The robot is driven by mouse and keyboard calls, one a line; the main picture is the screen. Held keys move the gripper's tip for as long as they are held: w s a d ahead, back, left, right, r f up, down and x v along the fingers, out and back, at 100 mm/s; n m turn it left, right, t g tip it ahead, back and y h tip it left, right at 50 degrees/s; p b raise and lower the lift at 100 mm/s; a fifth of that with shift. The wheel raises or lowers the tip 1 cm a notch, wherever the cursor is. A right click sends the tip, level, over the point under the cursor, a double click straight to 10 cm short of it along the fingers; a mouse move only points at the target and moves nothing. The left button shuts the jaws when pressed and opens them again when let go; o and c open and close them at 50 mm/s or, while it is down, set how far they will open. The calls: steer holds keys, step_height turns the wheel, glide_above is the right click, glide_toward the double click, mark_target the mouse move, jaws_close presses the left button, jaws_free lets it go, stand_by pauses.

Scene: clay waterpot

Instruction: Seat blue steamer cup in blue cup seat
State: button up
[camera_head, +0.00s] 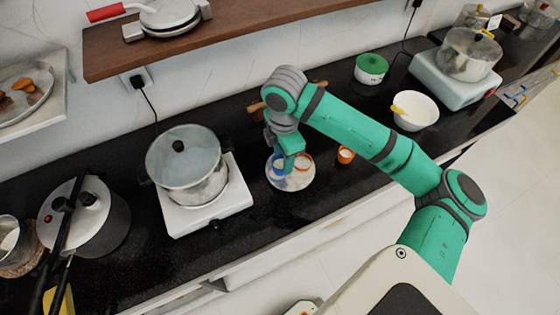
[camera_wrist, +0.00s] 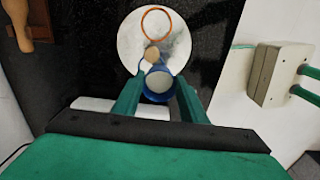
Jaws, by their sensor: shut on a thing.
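The blue steamer cup (camera_wrist: 158,84) is between the two green fingers of my gripper (camera_wrist: 157,92), which is shut on it. In the head view the blue cup (camera_head: 279,168) shows low under my gripper (camera_head: 285,161), over the left part of a round pale plate (camera_head: 292,184). The plate (camera_wrist: 130,36) carries an orange ring seat (camera_wrist: 157,9), empty, and a tan knob (camera_wrist: 152,54) near the cup. A thin blue rim (camera_wrist: 140,66) beside the cup looks like the blue cup seat, mostly hidden. I cannot tell whether the cup touches it.
An orange cup (camera_head: 346,155) stands right of the plate. A glass-lidded pot (camera_head: 187,170) on a white burner stands left. A wooden shelf (camera_head: 230,28) hangs above.

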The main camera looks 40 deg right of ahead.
mark_target(280, 163)
steer(key=shift+w+f, duration=0.65)
steer(key=shift+f, duration=0.1)
steer(key=f, duration=0.3)
steer(key=shift+w, duration=0.25)
steer(key=shift+d+f, duration=0.1)
steer(key=shift+f, duration=0.25)
steer(key=shift+f, duration=0.1)
steer(key=o, duration=1)
steer(key=shift+f, duration=0.1)
step_height(280, 163, up, 12)
steer(key=shift+r, duration=0.2)
